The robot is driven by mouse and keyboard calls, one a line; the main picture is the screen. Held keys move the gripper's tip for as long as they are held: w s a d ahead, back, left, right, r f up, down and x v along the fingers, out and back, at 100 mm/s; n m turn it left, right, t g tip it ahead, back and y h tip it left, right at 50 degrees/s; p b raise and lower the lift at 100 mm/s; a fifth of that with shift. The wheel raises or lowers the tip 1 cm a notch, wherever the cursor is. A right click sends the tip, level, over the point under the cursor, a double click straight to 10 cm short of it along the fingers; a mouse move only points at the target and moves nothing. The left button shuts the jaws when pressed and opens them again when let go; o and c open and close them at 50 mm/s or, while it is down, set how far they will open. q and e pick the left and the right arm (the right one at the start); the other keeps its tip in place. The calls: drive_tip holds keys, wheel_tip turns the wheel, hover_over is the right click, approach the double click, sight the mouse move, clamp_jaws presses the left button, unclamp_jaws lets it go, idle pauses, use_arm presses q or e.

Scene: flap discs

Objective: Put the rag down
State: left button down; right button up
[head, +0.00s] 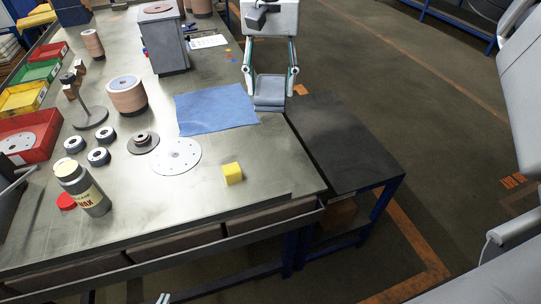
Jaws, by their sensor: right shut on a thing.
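My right gripper (270,94) points down at the top middle, beside the bench's right edge and near the low dark table. It is shut on a small folded grey-blue cloth, which looks like the rag (270,87). The rag sits between the two fingers and appears apart from the blue cloth. The blue cloth (215,108) lies flat on the bench just left of the rag. Only the fingertips of my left gripper (163,298) show at the bottom edge, so its opening cannot be told.
The grey workbench (200,205) holds a yellow cube (232,173), a pale disc (176,156), a bottle (82,188), a disc stack (126,95) and coloured bins (38,71). The low dark table (345,145) is bare on top. The bench's front right area is mostly clear.

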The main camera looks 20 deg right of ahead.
wheel_tip(320, 180, down, 20)
drive_tip(key=shift+w+r+b, duration=0.1)
drive_tip(key=shift+r+b, duration=0.05)
drive_tip(key=shift+b, duration=0.45)
drive_tip(key=shift+r, duration=0.1)
drive_tip(key=o, duration=1.2)
drive_tip(key=shift+f, duration=0.2)
drive_tip(key=shift+r, duration=0.1)
wheel_tip(320, 180, up, 12)
drive_tip(key=shift+r, duration=0.1)
